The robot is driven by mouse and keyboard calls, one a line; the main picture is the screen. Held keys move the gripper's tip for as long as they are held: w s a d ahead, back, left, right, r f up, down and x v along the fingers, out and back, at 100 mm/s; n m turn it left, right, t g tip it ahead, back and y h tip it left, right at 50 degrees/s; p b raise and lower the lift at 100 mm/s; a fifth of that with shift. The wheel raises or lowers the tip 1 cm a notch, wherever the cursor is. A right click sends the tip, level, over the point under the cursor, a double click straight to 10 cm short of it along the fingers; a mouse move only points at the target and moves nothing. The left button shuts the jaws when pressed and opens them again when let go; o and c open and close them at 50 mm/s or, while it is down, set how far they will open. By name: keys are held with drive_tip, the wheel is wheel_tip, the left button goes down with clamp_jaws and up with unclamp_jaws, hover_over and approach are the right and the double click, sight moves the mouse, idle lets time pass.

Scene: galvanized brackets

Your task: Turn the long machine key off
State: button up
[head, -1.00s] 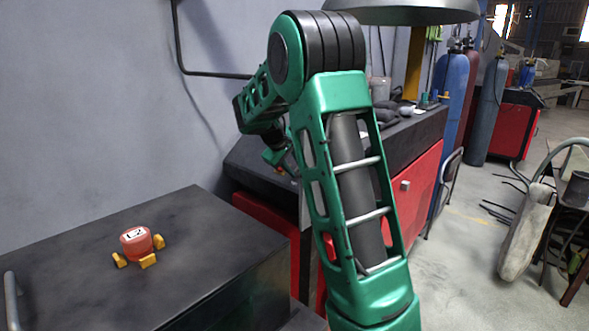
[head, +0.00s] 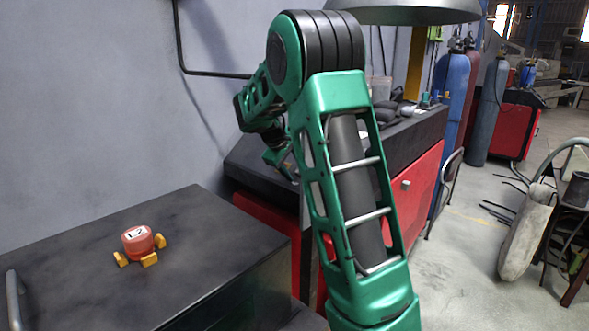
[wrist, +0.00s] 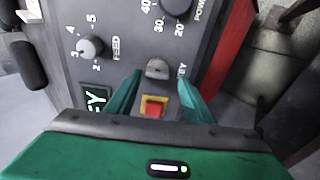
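In the wrist view, a grey metal key (wrist: 157,69) stands out of a dark grey machine panel (wrist: 128,40), with the lettering "KEY" at its right. My gripper (wrist: 158,77) is open, with one green finger on each side of the key and the tips about level with it in the picture. I see no finger touching the key, and I cannot tell the depth between them. A red square button on a yellow base (wrist: 154,107) shows between the fingers, nearer to the palm. In the head view, my forearm hides most of the machine and the key.
A FEED knob (wrist: 89,47) and a POWER knob (wrist: 176,5) sit on the same panel. A green-lettered display (wrist: 96,98) is left of the fingers. A red round object with yellow feet (head: 138,241) stands on a black cabinet (head: 75,250). Gas cylinders (head: 452,85) stand behind.

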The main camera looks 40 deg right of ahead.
drive_tip(key=shift+s+d+r, duration=0.1)
drive_tip(key=shift+s+d, duration=0.05)
drive_tip(key=shift+d, duration=0.05)
drive_tip(key=shift+a+r, duration=0.1)
drive_tip(key=shift+r, duration=0.05)
drive_tip(key=v, duration=1)
drive_tip(key=shift+a, duration=0.25)
